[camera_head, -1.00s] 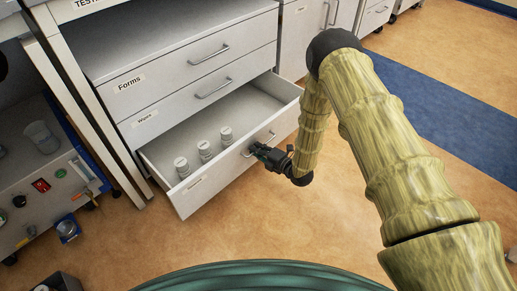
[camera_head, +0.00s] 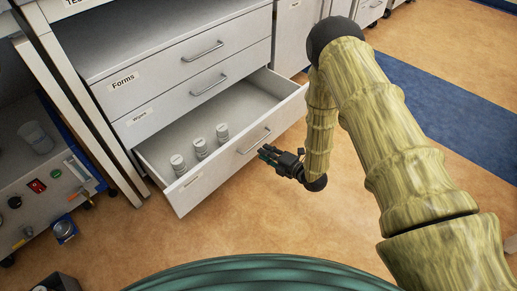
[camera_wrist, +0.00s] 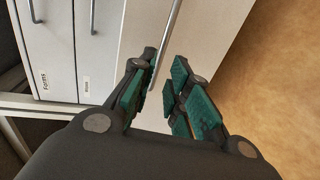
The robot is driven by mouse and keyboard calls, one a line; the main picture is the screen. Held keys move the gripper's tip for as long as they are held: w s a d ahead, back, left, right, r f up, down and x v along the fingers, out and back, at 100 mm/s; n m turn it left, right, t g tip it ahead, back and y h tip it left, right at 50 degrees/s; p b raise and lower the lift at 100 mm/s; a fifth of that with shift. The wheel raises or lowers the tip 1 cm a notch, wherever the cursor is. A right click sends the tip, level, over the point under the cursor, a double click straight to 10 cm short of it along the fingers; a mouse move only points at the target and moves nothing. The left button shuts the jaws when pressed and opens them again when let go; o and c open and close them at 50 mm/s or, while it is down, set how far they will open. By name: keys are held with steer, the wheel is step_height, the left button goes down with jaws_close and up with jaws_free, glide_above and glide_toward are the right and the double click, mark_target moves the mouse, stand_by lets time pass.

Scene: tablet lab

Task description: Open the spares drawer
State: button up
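The lowest visible drawer (camera_head: 222,165) of the white cabinet stands pulled well out, with three small lidded jars (camera_head: 200,148) inside. Its label is too small to read. Its bar handle (camera_head: 254,141) is on the front face. My gripper (camera_head: 263,152) is just off that front, below and to the right of the handle. In the wrist view my gripper (camera_wrist: 165,75) has its teal-padded fingers spread with a gap between them. The handle bar (camera_wrist: 168,42) runs past the left finger's tip, and nothing is clamped.
Shut drawers labelled Forms (camera_head: 190,52) and, seemingly, Wipes (camera_head: 195,93) sit above. A bench with equipment (camera_head: 40,180) stands at the left. Orange-brown floor (camera_head: 340,230) is free in front and to the right, with a blue strip (camera_head: 440,110) beyond.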

steer(key=shift+v, duration=2.4)
steer(key=s+d+f+m+g+h, duration=0.2)
steer(key=s+d+f+m+h, duration=0.25)
steer(key=s+m, duration=0.4)
steer(key=s+d+f+m+g+h, duration=0.3)
steer(key=s+f+m, duration=0.2)
steer(key=s+m, duration=0.3)
steer(key=s+d+r+m+g+h, duration=0.1)
steer(key=s+d+m+g+h, duration=0.3)
steer(key=s, duration=0.8)
steer(key=s+r+m+g+y, duration=0.1)
steer(key=s+m+g, duration=0.2)
steer(key=s+m, duration=0.6)
step_height(320, 180, up, 36)
steer(key=s+n+p, duration=0.2)
steer(key=p, duration=3.5)
steer(key=shift+r+t, duration=0.25)
steer(key=shift+t, duration=0.05)
steer(key=shift+w+a+n, duration=0.1)
steer(key=shift+w+n, duration=0.05)
steer(key=shift+n, duration=0.1)
